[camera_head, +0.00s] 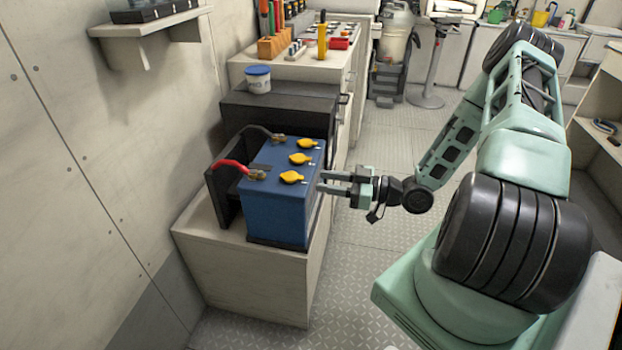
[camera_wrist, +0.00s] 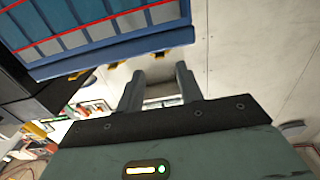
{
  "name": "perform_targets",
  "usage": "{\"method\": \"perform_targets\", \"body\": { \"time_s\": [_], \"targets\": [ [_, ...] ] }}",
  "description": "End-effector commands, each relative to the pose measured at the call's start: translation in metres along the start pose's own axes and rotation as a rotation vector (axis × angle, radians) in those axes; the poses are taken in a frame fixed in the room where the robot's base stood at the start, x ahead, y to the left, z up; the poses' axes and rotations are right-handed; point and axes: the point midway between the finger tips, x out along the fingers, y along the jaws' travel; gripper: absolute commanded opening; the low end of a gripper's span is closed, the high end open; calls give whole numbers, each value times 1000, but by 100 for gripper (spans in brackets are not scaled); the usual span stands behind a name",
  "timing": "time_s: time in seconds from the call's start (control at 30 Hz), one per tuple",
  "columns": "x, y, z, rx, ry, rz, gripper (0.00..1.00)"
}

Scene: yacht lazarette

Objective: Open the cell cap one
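A blue battery (camera_head: 278,205) stands on a pale bench in the head view. Three yellow cell caps sit in a row on its top: the near cap (camera_head: 292,177), the middle cap (camera_head: 300,158) and the far cap (camera_head: 306,143). I cannot tell which is cap one. My gripper (camera_head: 322,182) is just right of the battery at about cap height, apart from the caps. Its two fingers are apart with nothing between them. In the wrist view the battery (camera_wrist: 95,30) fills the top left, with yellow cap edges below it, beyond my gripper (camera_wrist: 160,78).
A red-sleeved cable (camera_head: 232,165) and a black cable (camera_head: 258,131) clamp onto the battery's left side. A dark box (camera_head: 280,110) stands behind, with a white tub (camera_head: 258,79) on it. The pale bench (camera_head: 245,275) ends right of the battery; open floor (camera_head: 365,260) lies beyond.

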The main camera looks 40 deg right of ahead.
Motion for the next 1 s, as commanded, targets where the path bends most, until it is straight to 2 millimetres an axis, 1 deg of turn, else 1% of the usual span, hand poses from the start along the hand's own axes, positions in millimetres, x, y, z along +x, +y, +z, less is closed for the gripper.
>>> {"method": "perform_targets", "body": {
  "time_s": [0.03, 0.1, 0.2, 0.3, 0.43, 0.67, 0.7, 0.77, 0.8, 0.83, 1.0],
  "targets": [
    [10, -1, 0, 1, 2, -2, 36],
    [21, 0, 0, 1, 1, -1, 36],
    [34, 0, 0, 0, 1, -1, 36],
    [42, 0, 0, 0, 0, 0, 36],
    [47, 0, 0, 0, 0, 0, 36],
    [47, 0, 0, 0, -1, 0, 36],
    [47, 0, 0, 0, -1, 0, 31],
    [47, 0, 0, 0, -1, 0, 14],
    [47, 0, 0, 0, -1, 0, 3],
    [47, 0, 0, 0, -1, 0, 0],
    [47, 0, 0, 0, -2, 0, 0]
  ]
}}
